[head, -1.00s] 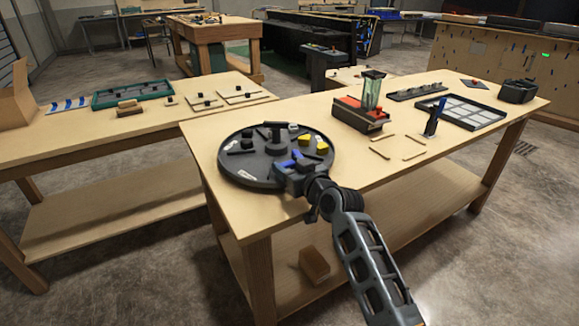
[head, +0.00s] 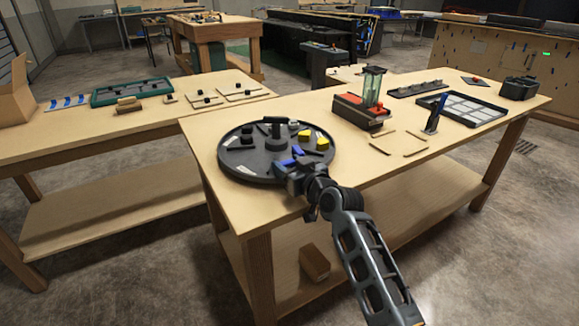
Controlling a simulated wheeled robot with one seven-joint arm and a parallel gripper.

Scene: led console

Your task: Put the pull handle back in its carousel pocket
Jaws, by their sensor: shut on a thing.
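The carousel (head: 232,168) is a round dark tray at the near left corner of the front table, with a black central post (head: 275,128). Black pieces and yellow pieces (head: 323,143) sit around it, with small white labels. My gripper (head: 291,163) is at the carousel's near right side, low over its rim, and is shut. Blue shows at its jaws (head: 284,163); this seems to be the pull handle, mostly hidden by the gripper. I cannot tell whether it touches the carousel or which pocket is below it.
Right of the carousel stand a red-based device with a clear green-tinted column (head: 373,88), thin wooden strips (head: 414,151), a blue upright piece (head: 436,115) and a black-framed tray (head: 478,113). Bare tabletop lies between carousel and device. Another table (head: 60,140) stands at left.

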